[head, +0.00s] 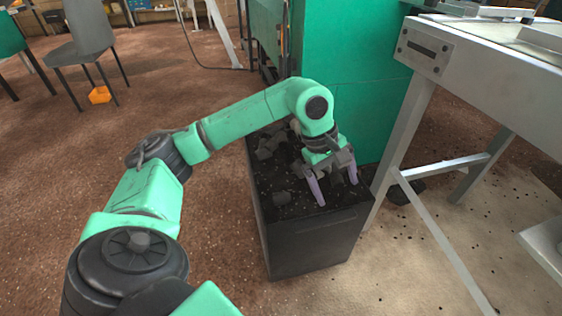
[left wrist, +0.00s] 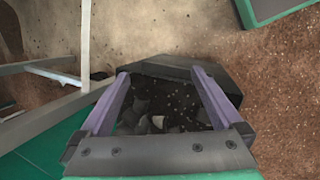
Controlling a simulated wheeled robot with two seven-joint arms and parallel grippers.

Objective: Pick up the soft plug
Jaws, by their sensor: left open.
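Several grey plugs (head: 282,198) lie in a dark open-topped bin (head: 315,243); more of them (head: 268,150) sit towards its far left. Which one is the soft plug I cannot tell. My left gripper (head: 336,194) points down over the right part of the bin, its two purple fingers spread with nothing seen between them. In the left wrist view the open fingers (left wrist: 160,73) frame the bin's inside. A paler plug (left wrist: 158,122) and darker ones (left wrist: 140,105) lie there, towards the gripper's base. My right gripper is not in view.
A green cabinet (head: 350,70) stands right behind the bin. A grey metal table frame (head: 415,105) stands close on its right. Brown floor to the left is mostly open, with a chair (head: 88,35) farther back.

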